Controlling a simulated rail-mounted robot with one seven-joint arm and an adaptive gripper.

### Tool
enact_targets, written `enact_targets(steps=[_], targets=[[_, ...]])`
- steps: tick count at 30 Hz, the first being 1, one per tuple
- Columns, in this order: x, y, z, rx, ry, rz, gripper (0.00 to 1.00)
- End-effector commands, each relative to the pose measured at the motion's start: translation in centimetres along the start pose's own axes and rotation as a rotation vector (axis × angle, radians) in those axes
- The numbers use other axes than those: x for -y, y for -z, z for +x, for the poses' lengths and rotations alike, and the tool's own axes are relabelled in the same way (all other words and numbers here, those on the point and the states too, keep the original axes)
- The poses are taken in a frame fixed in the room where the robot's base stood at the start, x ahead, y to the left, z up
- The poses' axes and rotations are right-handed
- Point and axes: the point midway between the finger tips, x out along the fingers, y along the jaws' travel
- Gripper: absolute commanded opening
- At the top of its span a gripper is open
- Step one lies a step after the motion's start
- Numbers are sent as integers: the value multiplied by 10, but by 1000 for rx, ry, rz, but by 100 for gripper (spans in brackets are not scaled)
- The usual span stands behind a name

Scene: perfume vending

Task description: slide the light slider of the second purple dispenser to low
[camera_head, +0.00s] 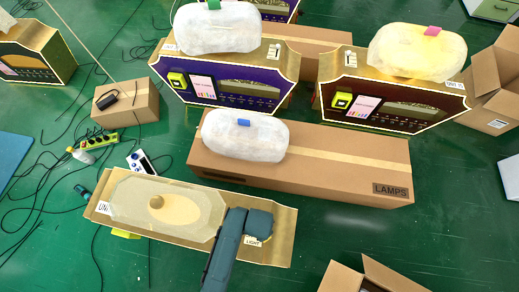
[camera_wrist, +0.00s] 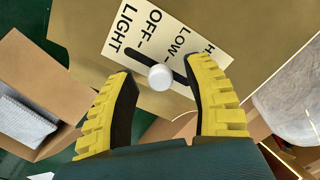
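A gold-topped dispenser (camera_head: 275,257) lies at the front of the head view; its front face is not visible, so I cannot see its colour. A "LIGHT" label is partly hidden by my arm there. In the wrist view the white label (camera_wrist: 118,42) reads LIGHT, OFF, LOW and a cut-off H beside a black slot. The round white slider knob (camera_wrist: 160,77) stands over this slot, near the OFF and LOW marks; its exact setting is unclear. My gripper (camera_wrist: 166,72) is open, with one yellow-backed finger on each side of the knob and gaps between.
A purple dispenser (camera_head: 228,90) and a maroon one (camera_head: 385,108) stand behind, topped with wrapped bundles. A long LAMPS box (camera_head: 340,165) lies just behind the front dispenser. An open carton (camera_head: 365,275) stands front right.

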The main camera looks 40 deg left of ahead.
Motion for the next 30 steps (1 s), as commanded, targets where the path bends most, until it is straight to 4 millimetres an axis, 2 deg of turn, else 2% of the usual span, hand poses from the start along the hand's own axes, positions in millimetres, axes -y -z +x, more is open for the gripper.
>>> enact_targets(steps=[8, 11, 18, 21, 25, 30], targets=[[1, 1, -7, -3, 3, 0, 51], [1, 1, -23, -4, 3, 0, 51], [1, 1, -83, -4, 4, 0, 51], [0, 1, -103, -3, 3, 0, 51], [0, 0, -117, -1, 1, 0, 51], [0, 0, -120, 1, -1, 0, 51]])
